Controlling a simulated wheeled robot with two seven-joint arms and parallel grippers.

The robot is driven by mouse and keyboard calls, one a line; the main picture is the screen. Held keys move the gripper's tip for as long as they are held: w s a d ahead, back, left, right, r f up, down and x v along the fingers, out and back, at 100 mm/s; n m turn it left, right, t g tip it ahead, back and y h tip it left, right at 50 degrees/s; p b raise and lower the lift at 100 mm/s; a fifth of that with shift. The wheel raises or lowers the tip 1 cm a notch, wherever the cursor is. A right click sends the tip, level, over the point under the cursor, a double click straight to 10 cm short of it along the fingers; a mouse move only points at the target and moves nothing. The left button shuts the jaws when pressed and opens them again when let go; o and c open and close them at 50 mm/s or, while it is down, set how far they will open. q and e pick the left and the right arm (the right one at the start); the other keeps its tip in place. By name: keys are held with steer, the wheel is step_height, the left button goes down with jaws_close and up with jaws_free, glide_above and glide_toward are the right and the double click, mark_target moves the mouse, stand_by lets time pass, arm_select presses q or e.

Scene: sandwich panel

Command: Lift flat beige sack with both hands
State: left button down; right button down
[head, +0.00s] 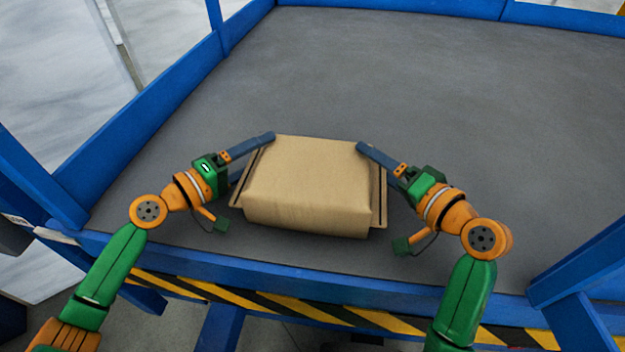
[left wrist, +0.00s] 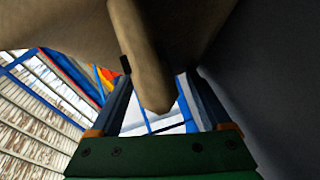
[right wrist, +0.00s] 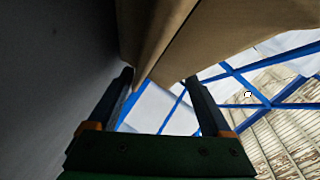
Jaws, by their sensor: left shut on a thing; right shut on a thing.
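The flat beige sack (head: 309,185) is a pillow-like block with side flaps, on or just above the grey surface; I cannot tell which. My left gripper (head: 268,139) is at its far left edge and shut on its left flap. In the left wrist view the sack (left wrist: 190,30) hangs over the jaws, and its edge (left wrist: 150,85) reaches between the fingers. My right gripper (head: 363,148) is at the far right edge, shut on the right flap. In the right wrist view the sack (right wrist: 215,30) passes above and between the fingers. The sack's underside is hidden in the head view.
The grey platform (head: 480,130) is wide and clear around the sack. Blue rails (head: 150,95) border it on the left and back. A blue front edge (head: 300,272) with black and yellow stripes lies nearest me. Blue posts stand at both front corners.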

arm_select(q)
steer(key=shift+r, duration=0.1)
